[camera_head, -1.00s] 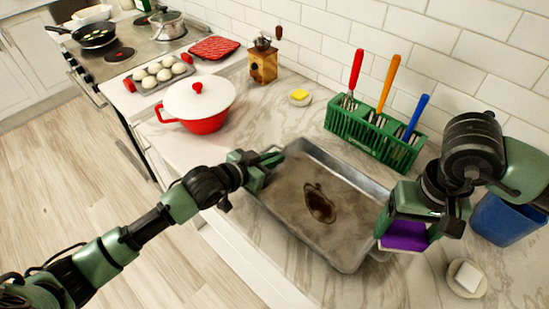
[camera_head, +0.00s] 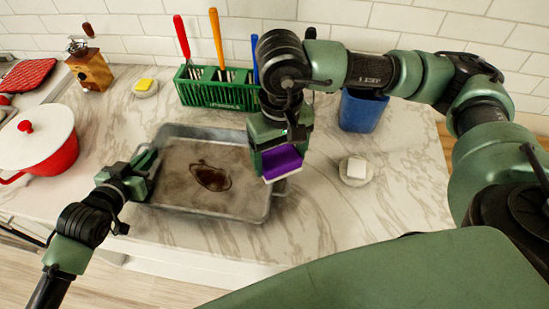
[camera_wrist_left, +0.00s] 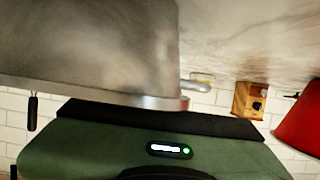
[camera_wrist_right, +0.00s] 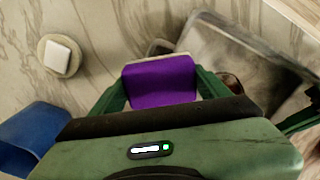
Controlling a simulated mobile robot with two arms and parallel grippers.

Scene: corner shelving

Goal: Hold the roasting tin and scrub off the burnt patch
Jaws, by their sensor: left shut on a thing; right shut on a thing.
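The grey metal roasting tin (camera_head: 190,160) lies on the marble counter, with a dark brown burnt patch (camera_head: 212,177) near the middle of its floor. My left gripper (camera_head: 146,165) is shut on the tin's left edge; the tin wall (camera_wrist_left: 90,50) fills much of the left wrist view. My right gripper (camera_head: 280,150) is shut on a purple sponge (camera_head: 283,162) with a pale lower layer. It holds the sponge over the tin's right side, to the right of the burnt patch. The right wrist view shows the sponge (camera_wrist_right: 160,82) between both fingers.
Behind the tin stands a green rack (camera_head: 215,93) with red, orange and blue handled tools. A blue container (camera_head: 362,110) and a white block on a round dish (camera_head: 355,171) are to the right. A red pot with white lid (camera_head: 35,140), a wooden grinder (camera_head: 90,70) and a yellow sponge (camera_head: 146,86) are left.

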